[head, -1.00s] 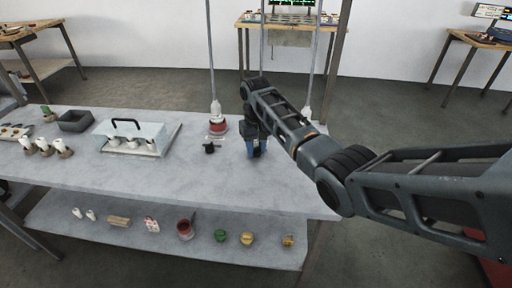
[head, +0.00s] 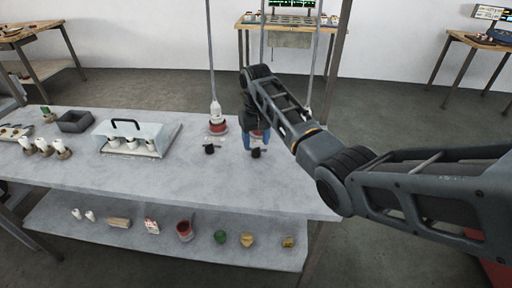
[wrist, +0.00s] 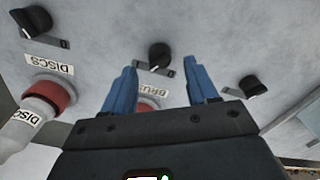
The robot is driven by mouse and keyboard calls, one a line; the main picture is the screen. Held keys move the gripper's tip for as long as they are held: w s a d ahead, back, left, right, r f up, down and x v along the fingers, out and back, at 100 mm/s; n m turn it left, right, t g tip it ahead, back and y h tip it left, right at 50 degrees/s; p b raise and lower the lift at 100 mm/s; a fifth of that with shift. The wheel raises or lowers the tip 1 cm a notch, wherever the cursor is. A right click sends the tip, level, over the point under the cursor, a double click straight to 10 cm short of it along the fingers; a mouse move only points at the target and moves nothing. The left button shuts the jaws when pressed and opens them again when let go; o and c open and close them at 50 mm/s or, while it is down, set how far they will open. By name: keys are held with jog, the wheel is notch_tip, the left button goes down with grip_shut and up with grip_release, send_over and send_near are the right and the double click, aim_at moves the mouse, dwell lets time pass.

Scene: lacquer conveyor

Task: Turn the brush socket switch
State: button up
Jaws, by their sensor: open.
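The brush socket switch is a black knob (wrist: 159,56) beside a label (wrist: 147,88) that reads "BRU", the rest hidden by my gripper. A red socket (wrist: 148,104) shows partly behind my gripper. In the head view the knob (head: 257,153) lies just in front of my gripper (head: 256,147). My gripper (wrist: 163,64) is open with blue fingers. In the wrist view the knob appears between and slightly beyond the fingertips, with gaps on both sides. Nothing is held.
A knob (wrist: 31,20) with a "DISCS" label and a red socket with a white plug (wrist: 36,122) is to the left. Another black knob (wrist: 254,87) is to the right.

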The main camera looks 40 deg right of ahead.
aim_at(256, 148)
jog(key=shift+r, duration=2.15)
